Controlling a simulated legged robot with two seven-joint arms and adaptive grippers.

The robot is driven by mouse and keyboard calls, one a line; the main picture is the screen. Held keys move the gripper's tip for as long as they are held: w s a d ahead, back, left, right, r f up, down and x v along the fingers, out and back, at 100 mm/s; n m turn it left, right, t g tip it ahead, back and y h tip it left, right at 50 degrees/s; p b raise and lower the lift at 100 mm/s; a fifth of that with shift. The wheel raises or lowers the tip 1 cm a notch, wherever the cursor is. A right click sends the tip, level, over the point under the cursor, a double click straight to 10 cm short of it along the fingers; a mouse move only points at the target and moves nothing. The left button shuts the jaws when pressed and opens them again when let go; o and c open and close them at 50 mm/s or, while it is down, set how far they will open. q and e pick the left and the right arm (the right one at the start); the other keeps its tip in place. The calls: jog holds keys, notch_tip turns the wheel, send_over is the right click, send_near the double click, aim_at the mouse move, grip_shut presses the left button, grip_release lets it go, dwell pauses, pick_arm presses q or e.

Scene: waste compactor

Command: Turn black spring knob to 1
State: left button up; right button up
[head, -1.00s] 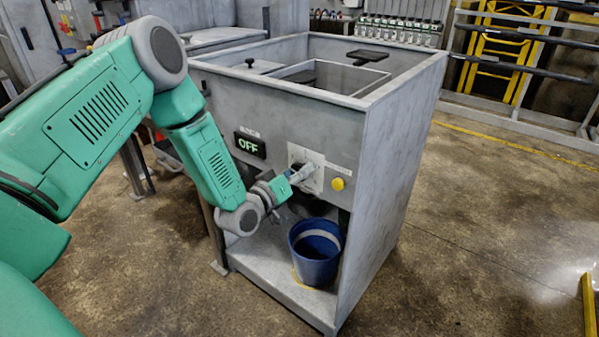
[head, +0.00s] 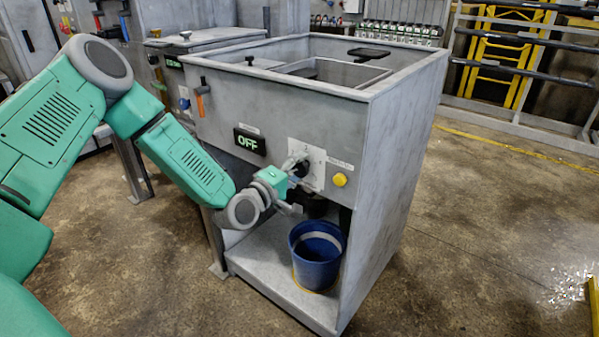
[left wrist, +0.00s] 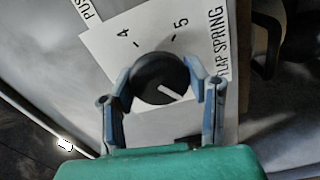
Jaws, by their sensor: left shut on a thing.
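The black spring knob (left wrist: 158,78) sits on a white plate (left wrist: 105,45) with a printed scale. In the left wrist view the numbers 4 and 5 show above it, and FLAP SPRING is printed at its right. A white pointer line on the knob points to the lower right in that view. My left gripper (left wrist: 161,82) is shut on the knob, with one finger on each side. In the head view my left gripper (head: 297,170) is at the white plate (head: 315,168) on the machine front. The number 1 cannot be seen. My right gripper is not in view.
The grey compactor (head: 400,130) has a lit OFF display (head: 249,142) left of the knob and a yellow button (head: 340,180) at its right. A blue bucket (head: 315,262) stands in the open space below. The floor at right is clear.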

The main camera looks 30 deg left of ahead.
pick_arm(q)
jog(key=shift+s+f+n+b, duration=0.2)
jog(key=shift+f+n+b, duration=0.25)
jog(key=shift+n, duration=0.35)
jog(key=o, duration=1.2)
jog(key=shift+w+a+r, duration=0.1)
jog(key=shift+r, duration=0.05)
jog(key=s, duration=0.8)
jog(key=s+a, duration=0.1)
jog(key=s, duration=0.3)
